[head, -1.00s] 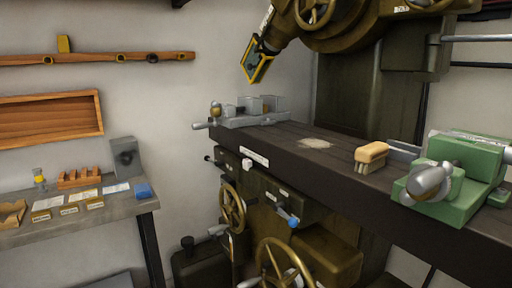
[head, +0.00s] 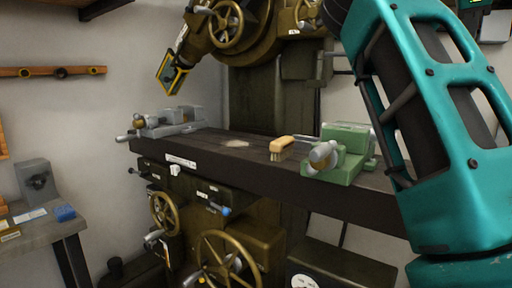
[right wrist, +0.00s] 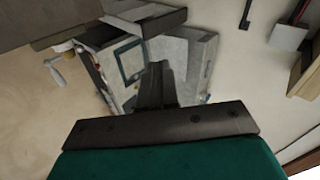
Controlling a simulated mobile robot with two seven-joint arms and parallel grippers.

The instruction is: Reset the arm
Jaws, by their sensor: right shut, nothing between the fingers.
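My right arm (head: 440,130), a teal link with dark inner panels, rises along the right side of the head view. Its gripper is outside that view. In the right wrist view my right gripper (right wrist: 157,82) shows as dark fingers closed together, with nothing between them. My left arm and gripper are not in view.
The milling machine's dark table (head: 250,163) holds a grey vise (head: 170,123), a brush (head: 281,148) and a green vise (head: 340,155). Handwheels (head: 228,264) stick out below. A grey bench (head: 42,232) with a blue block (head: 64,213) stands at left.

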